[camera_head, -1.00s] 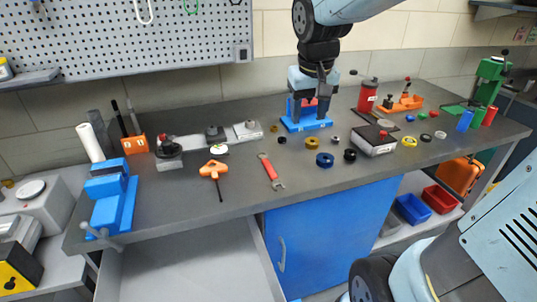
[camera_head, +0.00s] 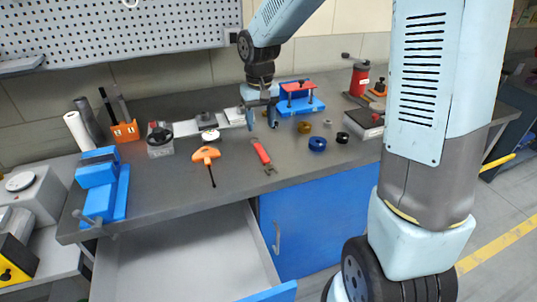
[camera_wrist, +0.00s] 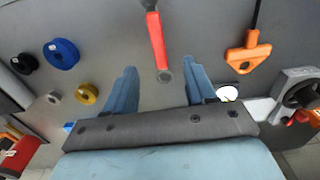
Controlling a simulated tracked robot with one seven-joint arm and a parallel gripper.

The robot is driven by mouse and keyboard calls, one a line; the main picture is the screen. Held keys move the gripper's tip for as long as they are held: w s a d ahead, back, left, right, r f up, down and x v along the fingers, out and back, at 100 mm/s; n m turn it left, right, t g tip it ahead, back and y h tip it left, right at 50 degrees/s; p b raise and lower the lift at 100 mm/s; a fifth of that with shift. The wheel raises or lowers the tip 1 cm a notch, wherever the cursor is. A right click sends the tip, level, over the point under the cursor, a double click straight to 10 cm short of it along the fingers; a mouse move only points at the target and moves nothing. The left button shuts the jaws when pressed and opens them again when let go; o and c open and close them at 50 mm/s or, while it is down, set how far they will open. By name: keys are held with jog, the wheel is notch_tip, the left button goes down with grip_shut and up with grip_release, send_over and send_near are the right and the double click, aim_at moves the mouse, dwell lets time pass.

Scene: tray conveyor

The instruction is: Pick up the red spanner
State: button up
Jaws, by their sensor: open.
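The red spanner (camera_head: 262,154) lies on the grey workbench (camera_head: 235,182), its red handle pointing back and its grey open-jawed head toward the front edge. My gripper (camera_head: 262,116) is open and empty, above the bench just behind the spanner's handle end. In the wrist view my two blue fingers (camera_wrist: 159,70) are spread, with the round grey end of the spanner (camera_wrist: 155,38) showing between them.
An orange T-handled tool (camera_head: 206,155) lies left of the spanner. A blue ring (camera_head: 317,144), a black ring (camera_head: 342,138) and a yellow ring (camera_head: 304,127) lie to its right. A blue stand (camera_head: 312,107) is behind right. An open drawer (camera_head: 195,262) juts out below.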

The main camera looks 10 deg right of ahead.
send_over(263, 153)
jog(key=f, duration=0.5)
jog(key=shift+a+f, duration=0.25)
jog(key=shift+a, duration=0.05)
jog(key=shift+d+f, duration=0.15)
jog(key=shift+f, duration=1.2)
jog(key=shift+d+f, duration=0.1)
jog(key=shift+f, duration=1.2)
jog(key=shift+c, duration=0.4)
grip_shut()
